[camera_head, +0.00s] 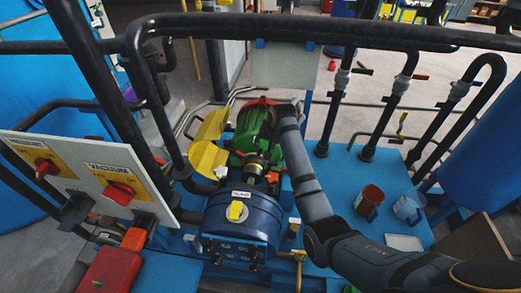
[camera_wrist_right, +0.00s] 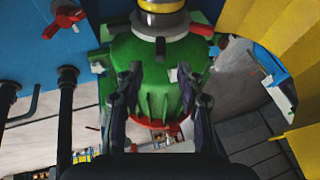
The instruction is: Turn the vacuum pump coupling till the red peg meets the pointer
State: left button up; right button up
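The coupling (camera_head: 256,166) sits between the green motor (camera_head: 248,130) and the blue pump (camera_head: 240,222). In the right wrist view the coupling, with a yellow band (camera_wrist_right: 162,5), is at the top edge and cut off. A red peg (camera_wrist_right: 202,29) sticks out to its right, and a dark peg (camera_wrist_right: 160,46) points down. I cannot clearly make out the pointer. My right gripper (camera_wrist_right: 159,75) is open over the green motor body, its fingers apart and short of the coupling, holding nothing. In the head view its fingers are mostly hidden. My left gripper is not in view.
A yellow guard (camera_head: 208,147) stands beside the coupling. Black pipe rails (camera_head: 330,29) run across above the pump. A control panel (camera_head: 92,173) with red knobs stands left. A red cup (camera_head: 369,201) and a light blue cup (camera_head: 408,206) stand on the blue base at right.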

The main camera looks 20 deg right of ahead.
aim_at(261, 149)
jog(key=x, duration=0.7)
jog(key=shift+w+f, duration=0.1)
jog(key=shift+f, duration=0.1)
jog(key=shift+c, duration=0.4)
grip_shut()
